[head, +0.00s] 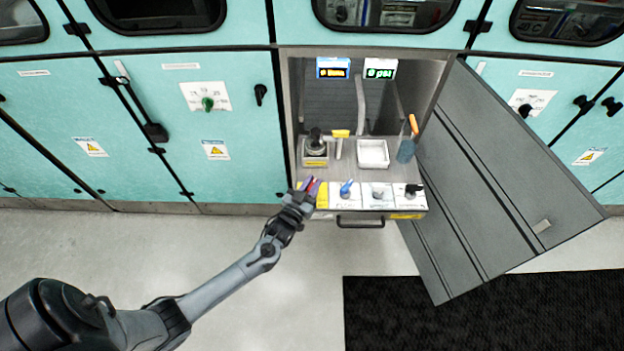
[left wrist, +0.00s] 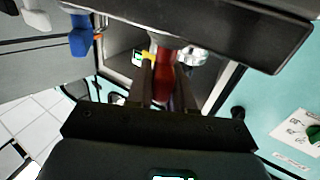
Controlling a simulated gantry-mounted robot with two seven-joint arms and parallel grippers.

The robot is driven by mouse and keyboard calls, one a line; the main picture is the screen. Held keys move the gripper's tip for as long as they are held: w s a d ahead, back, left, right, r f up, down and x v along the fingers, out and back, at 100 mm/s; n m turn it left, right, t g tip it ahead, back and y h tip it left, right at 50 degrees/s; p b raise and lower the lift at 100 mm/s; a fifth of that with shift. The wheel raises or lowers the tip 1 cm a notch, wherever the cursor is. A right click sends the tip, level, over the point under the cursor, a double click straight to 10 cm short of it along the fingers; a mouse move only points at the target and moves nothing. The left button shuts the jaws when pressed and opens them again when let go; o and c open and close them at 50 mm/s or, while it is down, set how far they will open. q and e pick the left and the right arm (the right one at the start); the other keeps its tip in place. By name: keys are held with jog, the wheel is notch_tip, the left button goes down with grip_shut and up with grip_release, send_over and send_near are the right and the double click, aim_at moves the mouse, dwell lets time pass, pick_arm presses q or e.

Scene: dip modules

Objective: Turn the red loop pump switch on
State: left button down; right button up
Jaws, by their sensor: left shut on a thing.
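The red loop pump switch (left wrist: 164,78) shows in the left wrist view as a red handle between my two fingers. My left gripper (head: 309,187) is at the left end of the drawer's front panel and is shut on this switch. In the head view only a little red (head: 308,184) shows between the fingers, so the switch's angle cannot be told there. In the left wrist view my gripper (left wrist: 163,92) has one finger on each side of the handle. The right gripper is not in view.
Right of the red switch are a blue switch (head: 346,188), a grey one (head: 378,192) and a black one (head: 413,189). Behind them lie a white tray (head: 373,153) and a brush (head: 407,146). An open grey door (head: 500,180) stands at the right.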

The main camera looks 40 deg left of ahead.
pick_arm(q)
jog(key=n+g+y, duration=0.1)
jog(key=n+y, duration=0.1)
jog(key=y, duration=0.1)
jog(key=shift+d+f+n+y, duration=0.1)
jog(key=shift+n+y, duration=0.2)
jog(key=shift+y, duration=0.1)
jog(key=shift+n+g+y+b, duration=0.65)
jog(key=shift+n+g+y, duration=0.7)
jog(key=shift+y, duration=0.55)
jog(key=shift+n, duration=0.25)
jog(key=c, duration=1.1)
grip_release()
